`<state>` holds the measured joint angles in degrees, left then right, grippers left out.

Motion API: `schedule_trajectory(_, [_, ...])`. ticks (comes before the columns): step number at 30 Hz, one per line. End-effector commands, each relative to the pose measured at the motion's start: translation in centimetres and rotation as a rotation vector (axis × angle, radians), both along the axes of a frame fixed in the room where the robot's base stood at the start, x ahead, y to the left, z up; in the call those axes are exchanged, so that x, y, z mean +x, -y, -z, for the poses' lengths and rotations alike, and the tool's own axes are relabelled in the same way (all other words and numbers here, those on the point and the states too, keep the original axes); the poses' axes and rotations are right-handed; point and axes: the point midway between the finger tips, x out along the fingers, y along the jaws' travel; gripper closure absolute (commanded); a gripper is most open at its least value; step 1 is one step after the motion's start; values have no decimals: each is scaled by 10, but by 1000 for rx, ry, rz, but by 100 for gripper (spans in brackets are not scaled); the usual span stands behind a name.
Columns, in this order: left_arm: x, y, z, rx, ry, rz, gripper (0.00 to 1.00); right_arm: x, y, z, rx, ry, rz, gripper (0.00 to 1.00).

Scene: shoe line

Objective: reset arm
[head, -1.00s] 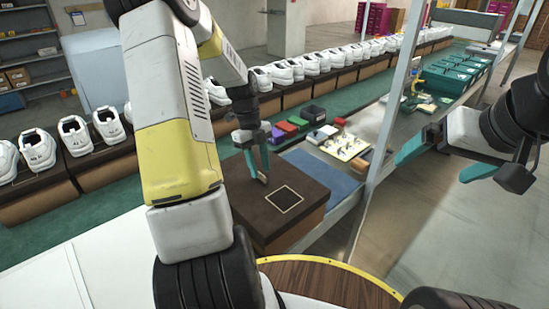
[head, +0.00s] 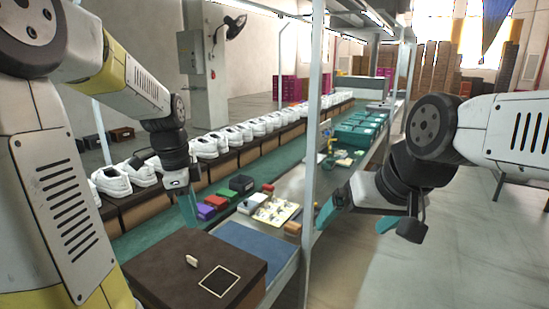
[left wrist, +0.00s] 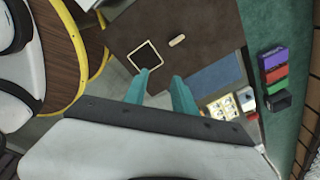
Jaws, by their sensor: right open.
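My left gripper (head: 188,207) hangs above and behind the brown box in the head view, its teal fingers close together in that view. In the left wrist view the two fingers (left wrist: 160,88) stand apart with nothing between them. My right gripper (head: 354,218) is at the right, open and empty, over the floor side of the line's post. A small beige piece (head: 192,261) lies on the brown box top (head: 165,265), beside a pale square outline (head: 219,281). The piece also shows in the left wrist view (left wrist: 177,41), clear of the fingers.
A blue mat (head: 258,246), a tray of small parts (head: 276,211) and purple, red, green and black bins (head: 242,184) lie beyond the box. A metal post (head: 312,130) stands near my right gripper. White shoes (head: 205,147) line the left.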

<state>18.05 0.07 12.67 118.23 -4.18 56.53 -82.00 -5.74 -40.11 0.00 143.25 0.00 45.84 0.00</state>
Motion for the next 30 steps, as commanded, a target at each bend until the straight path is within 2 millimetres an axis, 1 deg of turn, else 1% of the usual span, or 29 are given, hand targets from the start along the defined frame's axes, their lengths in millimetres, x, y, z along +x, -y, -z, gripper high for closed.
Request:
schedule_trajectory(1, [-12, 8, -13, 0, 35, -95, 68, 0, 0, 0, 0, 0, 0, 0])
schedule_trajectory(6, [-51, 31, -43, -69, 132, -472, 68, 0, 0, 0, 0, 0, 0, 0])
schedule_trajectory(10, [-81, 45, -58, -181, 193, -751, 68, 0, 0, 0, 0, 0, 0, 0])
schedule_trajectory(12, [-97, 51, -62, -254, 211, -888, 68, 0, 0, 0, 0, 0, 0, 0])
schedule_trajectory(15, [-114, 58, -66, -356, 220, -1051, 68, 0, 0, 0, 0, 0, 0, 0])
schedule_trajectory(18, [-126, 63, -67, -436, 216, -1163, 68, 0, 0, 0, 0, 0, 0, 0])
schedule_trajectory(21, [-132, 65, -67, -483, 208, -1229, 68, 0, 0, 0, 0, 0, 0, 0])
schedule_trajectory(30, [-134, 66, -67, -497, 203, -1250, 68, 0, 0, 0, 0, 0, 0, 0])
